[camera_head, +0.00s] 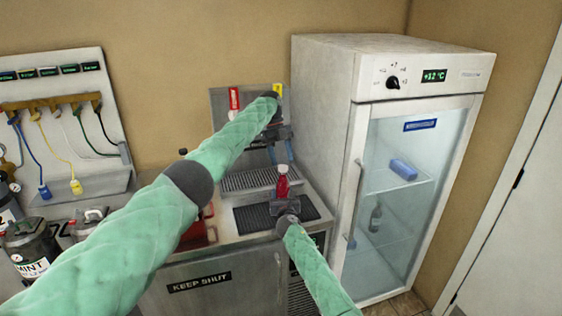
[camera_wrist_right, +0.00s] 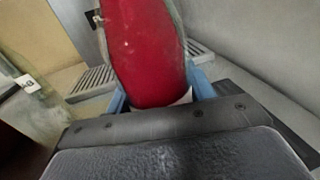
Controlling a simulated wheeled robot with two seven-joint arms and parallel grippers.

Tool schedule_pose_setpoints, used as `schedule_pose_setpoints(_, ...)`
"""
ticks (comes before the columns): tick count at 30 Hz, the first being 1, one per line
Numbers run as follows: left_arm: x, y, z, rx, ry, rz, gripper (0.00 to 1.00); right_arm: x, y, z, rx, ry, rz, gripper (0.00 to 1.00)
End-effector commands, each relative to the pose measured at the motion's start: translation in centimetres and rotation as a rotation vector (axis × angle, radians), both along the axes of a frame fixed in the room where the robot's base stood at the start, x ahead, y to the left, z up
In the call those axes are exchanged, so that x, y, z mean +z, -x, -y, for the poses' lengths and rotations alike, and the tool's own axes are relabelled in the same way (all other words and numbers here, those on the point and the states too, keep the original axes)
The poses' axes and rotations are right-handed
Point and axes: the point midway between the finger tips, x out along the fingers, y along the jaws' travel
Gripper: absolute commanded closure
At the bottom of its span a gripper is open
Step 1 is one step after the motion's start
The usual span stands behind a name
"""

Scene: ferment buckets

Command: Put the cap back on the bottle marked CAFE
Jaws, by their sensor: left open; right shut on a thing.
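A red bottle (camera_head: 282,186) stands upright over the dark mat on the counter. My right gripper (camera_head: 283,198) is shut on it. In the right wrist view the red bottle (camera_wrist_right: 150,55) fills the space between the blue fingers of my right gripper (camera_wrist_right: 160,93). My left gripper (camera_head: 281,156) is open, its blue fingers pointing down just above and behind the bottle's top. I see nothing between them. I cannot read any CAFE marking, and I cannot make out a separate cap.
A dark mat (camera_head: 247,219) and a drip grate (camera_head: 240,181) lie on the counter. A glass-door fridge (camera_head: 400,190) stands close on the right. A red object (camera_head: 197,232) is partly behind my left arm. A canister marked MINT (camera_head: 30,242) stands far left.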

Motion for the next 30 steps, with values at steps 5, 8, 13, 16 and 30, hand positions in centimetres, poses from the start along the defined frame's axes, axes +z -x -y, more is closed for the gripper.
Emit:
schedule_pose_setpoints(5, 1.9, 0.0, 0.0, -0.001, 0.001, 0.002, 0.46, -0.2, 0.0, 0.1, -0.001, 0.001, -0.002, 1.00)
schedule_pose_setpoints(8, 2.2, 0.0, 0.0, 0.000, -0.001, 0.001, 0.46, -0.2, 0.0, 0.1, -0.001, 0.001, -0.002, 1.00)
schedule_pose_setpoints(13, 2.2, 0.0, 0.0, 0.000, -0.001, 0.001, 0.46, -0.1, 0.0, 0.1, -0.001, 0.001, -0.002, 1.00)
schedule_pose_setpoints(16, 2.0, 0.0, 0.0, 0.000, 0.000, -0.001, 0.50, -0.1, 0.0, 0.1, -0.001, 0.001, -0.002, 1.00)
schedule_pose_setpoints(30, 0.1, 0.3, -2.8, 0.005, -0.072, 0.045, 0.50, -0.1, 0.0, 0.1, -0.001, 0.001, -0.001, 1.00)
